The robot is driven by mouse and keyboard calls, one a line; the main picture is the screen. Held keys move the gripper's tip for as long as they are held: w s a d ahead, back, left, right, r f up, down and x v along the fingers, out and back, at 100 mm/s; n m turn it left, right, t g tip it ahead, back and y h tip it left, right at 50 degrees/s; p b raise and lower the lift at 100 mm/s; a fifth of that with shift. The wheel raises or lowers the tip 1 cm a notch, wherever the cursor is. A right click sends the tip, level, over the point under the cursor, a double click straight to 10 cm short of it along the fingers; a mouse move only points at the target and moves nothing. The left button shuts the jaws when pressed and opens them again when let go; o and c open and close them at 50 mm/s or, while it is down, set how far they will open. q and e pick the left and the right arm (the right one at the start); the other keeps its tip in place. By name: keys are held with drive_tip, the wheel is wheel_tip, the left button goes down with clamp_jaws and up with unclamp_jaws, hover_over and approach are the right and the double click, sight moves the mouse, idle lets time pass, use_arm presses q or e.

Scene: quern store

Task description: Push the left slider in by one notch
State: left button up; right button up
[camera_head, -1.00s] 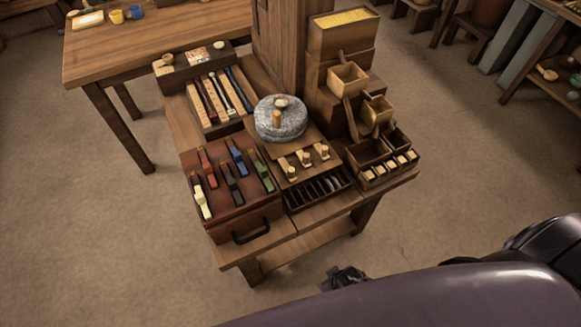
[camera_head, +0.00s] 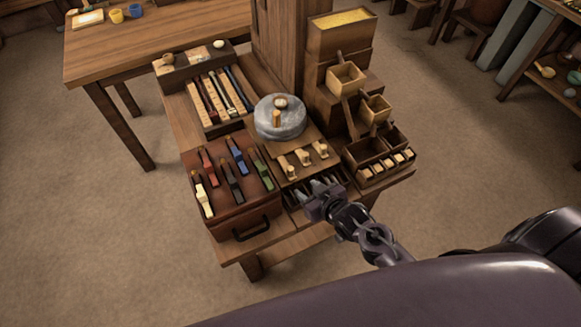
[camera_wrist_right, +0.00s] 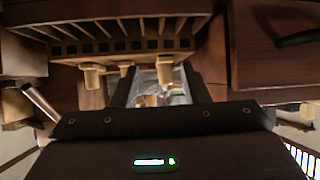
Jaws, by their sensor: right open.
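Three pale wooden sliders with upright knobs sit in a row on a wooden block before the grey round quern stone (camera_head: 280,117). The left slider (camera_head: 285,168) is at the row's left end; the middle slider (camera_head: 302,158) and right slider (camera_head: 320,150) follow. My right gripper (camera_head: 322,190) is open and empty, in front of the row and over the slotted rack, apart from the sliders in the head view. In the right wrist view its dark fingers (camera_wrist_right: 160,82) point at the knobs, and one knob shows between them. My left gripper is out of view.
The slotted rack (camera_head: 297,198) lies below the sliders. A red-brown box (camera_head: 243,222) with coloured levers and a black handle stands left. Stepped wooden bins (camera_head: 375,150) stand right. The quern's board and a tall post close off the back.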

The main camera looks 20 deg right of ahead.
sight(293, 171)
drive_tip(key=shift+t+y, duration=0.7)
drive_tip(key=shift+t, duration=0.1)
drive_tip(key=w+a, duration=0.1)
drive_tip(key=w, duration=0.4)
drive_tip(key=w+a, duration=0.1)
drive_tip(key=w, duration=0.2)
drive_tip(key=shift+w+a+f, duration=0.1)
drive_tip(key=shift+w+a, duration=0.1)
drive_tip(key=shift+a, duration=0.1)
clamp_jaws()
